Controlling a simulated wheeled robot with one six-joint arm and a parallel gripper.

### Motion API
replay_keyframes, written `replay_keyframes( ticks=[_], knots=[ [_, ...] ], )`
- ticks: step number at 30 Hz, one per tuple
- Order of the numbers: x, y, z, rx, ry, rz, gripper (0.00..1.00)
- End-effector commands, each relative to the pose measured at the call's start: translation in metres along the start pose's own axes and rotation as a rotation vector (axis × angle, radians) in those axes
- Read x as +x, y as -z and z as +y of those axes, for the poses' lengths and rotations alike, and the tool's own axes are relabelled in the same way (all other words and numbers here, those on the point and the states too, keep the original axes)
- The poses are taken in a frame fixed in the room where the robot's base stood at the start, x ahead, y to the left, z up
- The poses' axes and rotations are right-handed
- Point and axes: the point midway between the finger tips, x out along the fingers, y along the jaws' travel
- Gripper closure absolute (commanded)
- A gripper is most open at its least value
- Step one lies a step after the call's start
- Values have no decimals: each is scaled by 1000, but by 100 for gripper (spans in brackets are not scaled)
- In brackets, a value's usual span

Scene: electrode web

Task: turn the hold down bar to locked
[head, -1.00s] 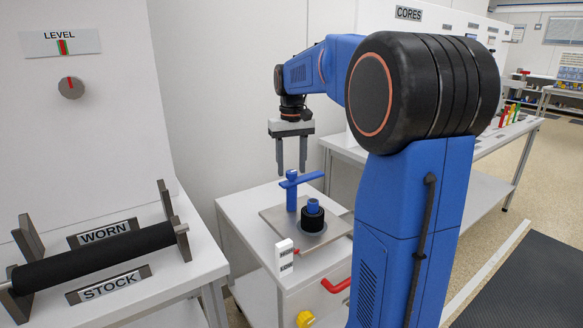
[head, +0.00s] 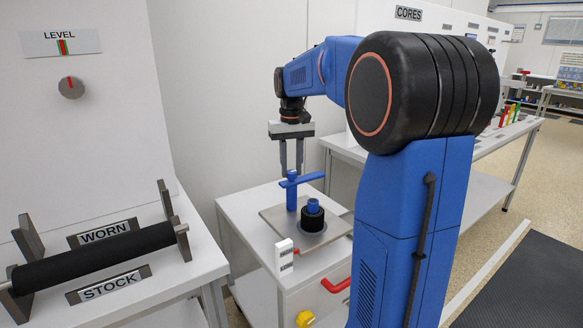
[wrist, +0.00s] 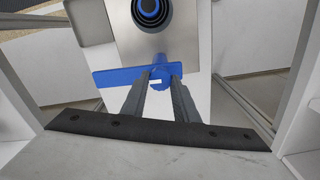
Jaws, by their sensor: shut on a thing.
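The blue hold down bar (head: 310,179) lies across the top of an upright blue post (head: 291,200) on a grey plate. Its longer arm points to the right and slightly away, beside the black roll rather than over it. My gripper (head: 291,171) points straight down and is shut on the raised hub at the bar's pivot. In the wrist view the two fingers (wrist: 160,76) meet at this hub, and the bar (wrist: 115,76) runs across to the left. The fingers hide part of the hub.
A black roll with a blue centre (head: 312,216) stands on the grey plate (head: 327,236) in front of the post. A small white labelled block (head: 284,257) stands at the cabinet's near edge. A black roller (head: 92,256) rests in brackets at left.

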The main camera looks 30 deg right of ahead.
Motion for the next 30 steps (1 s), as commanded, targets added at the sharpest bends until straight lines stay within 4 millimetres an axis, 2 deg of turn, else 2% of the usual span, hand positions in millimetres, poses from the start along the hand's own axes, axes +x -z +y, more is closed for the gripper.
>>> replay_keyframes(
  ticks=[8, 30],
  knots=[
    [0, 0, 0, 182, 0, 0, 100],
    [-1, 0, 1, 884, 0, 1, 100]
  ],
)
